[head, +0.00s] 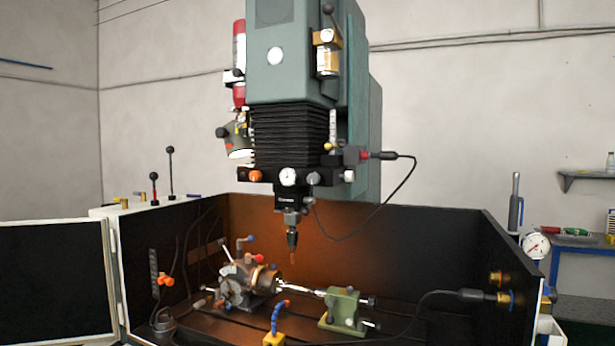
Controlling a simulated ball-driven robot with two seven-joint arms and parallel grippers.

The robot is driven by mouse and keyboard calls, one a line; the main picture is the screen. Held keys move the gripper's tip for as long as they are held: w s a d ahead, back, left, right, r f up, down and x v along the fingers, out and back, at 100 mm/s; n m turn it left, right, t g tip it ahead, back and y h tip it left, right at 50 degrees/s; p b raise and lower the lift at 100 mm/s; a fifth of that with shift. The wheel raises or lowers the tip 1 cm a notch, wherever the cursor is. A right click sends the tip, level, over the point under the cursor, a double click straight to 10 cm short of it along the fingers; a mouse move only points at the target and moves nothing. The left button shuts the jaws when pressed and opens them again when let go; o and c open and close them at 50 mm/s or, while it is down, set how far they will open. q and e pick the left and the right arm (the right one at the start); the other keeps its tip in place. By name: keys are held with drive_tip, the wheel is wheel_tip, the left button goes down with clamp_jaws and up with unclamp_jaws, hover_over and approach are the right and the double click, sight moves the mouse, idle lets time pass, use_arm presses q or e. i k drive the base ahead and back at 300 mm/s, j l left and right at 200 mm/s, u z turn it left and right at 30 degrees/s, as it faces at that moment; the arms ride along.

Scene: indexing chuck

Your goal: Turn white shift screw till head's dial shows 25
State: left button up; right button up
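A green milling machine head (292,52) hangs above an open enclosure. A small round white dial (288,177) sits on the black bar under its bellows; its reading is too small to tell. On the same bar are an orange knob (256,176), a grey knob (312,178) and a small white knob (348,176). I cannot tell which part is the white shift screw. An indexing head with a chuck (246,285) stands on the bed below, with several coloured handles. Neither of my grippers is in view.
A green tailstock (342,310) stands right of the chuck, with a shiny bar between them. A tool (292,238) hangs above the chuck. A blue hose (279,315) rises in front. Black cables hang at right. A dial gauge (536,246) is outside the right wall.

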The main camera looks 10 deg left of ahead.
sight(348, 176)
drive_tip(key=i+l+z, duration=0.1)
drive_tip(key=i+l, duration=0.25)
drive_tip(key=l, duration=0.15)
drive_tip(key=i+l+z, duration=0.15)
drive_tip(key=i+l, duration=0.2)
drive_tip(key=l, duration=0.15)
